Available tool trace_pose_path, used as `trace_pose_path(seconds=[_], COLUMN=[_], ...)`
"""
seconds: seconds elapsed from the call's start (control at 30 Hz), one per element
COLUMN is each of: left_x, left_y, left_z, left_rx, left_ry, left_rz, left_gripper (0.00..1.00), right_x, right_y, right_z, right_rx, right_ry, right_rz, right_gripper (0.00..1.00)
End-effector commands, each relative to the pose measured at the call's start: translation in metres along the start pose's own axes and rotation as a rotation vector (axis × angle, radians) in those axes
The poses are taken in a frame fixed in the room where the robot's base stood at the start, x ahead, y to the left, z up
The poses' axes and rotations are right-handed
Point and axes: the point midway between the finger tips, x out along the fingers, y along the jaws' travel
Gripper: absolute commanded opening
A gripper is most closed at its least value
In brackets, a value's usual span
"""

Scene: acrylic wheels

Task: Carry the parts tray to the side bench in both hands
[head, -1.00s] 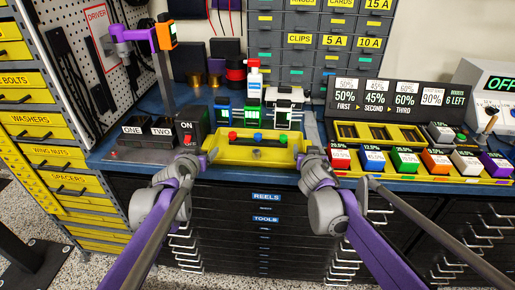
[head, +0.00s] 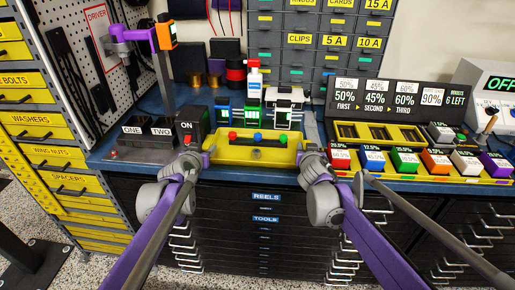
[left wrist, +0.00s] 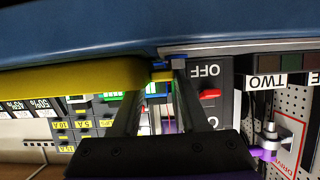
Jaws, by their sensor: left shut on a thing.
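The yellow parts tray (head: 255,155) is at the front edge of the blue workbench, with small red, blue and green parts showing along it. My left gripper (head: 206,157) is at the tray's left end and shut on it. In the left wrist view, the left gripper's fingers (left wrist: 163,75) close at the end of the yellow tray (left wrist: 70,80). My right gripper (head: 303,158) is at the tray's right end. Its fingertips are too small and covered to tell whether they are shut. The tray looks about level; any gap beneath it is hard to judge.
A black switch box (head: 194,125) stands close to the tray's left. A rack of coloured boxes (head: 405,160) stands to the right. Black drawers (head: 265,235) are below the bench; yellow drawers (head: 50,155) stand left.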

Motion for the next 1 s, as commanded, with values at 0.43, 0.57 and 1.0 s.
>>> trace_pose_path(seconds=[0.43, 0.57, 1.0], left_x=[0.0, -0.001, -0.022], left_y=[0.0, 0.0, 0.0], left_z=[0.0, -0.002, -0.043], left_rx=[0.0, 0.0, 0.003], left_ry=[0.0, 0.002, 0.016], left_rz=[-0.001, -0.001, -0.002], left_gripper=[0.0, 0.0, 0.0], right_x=[0.0, -0.001, -0.021], right_y=[0.0, 0.0, 0.001], right_z=[0.0, -0.002, -0.043], right_rx=[0.0, 0.0, 0.0], right_ry=[0.0, 0.0, 0.014], right_rz=[0.001, 0.001, 0.0], right_gripper=[0.0, 0.0, 0.0])
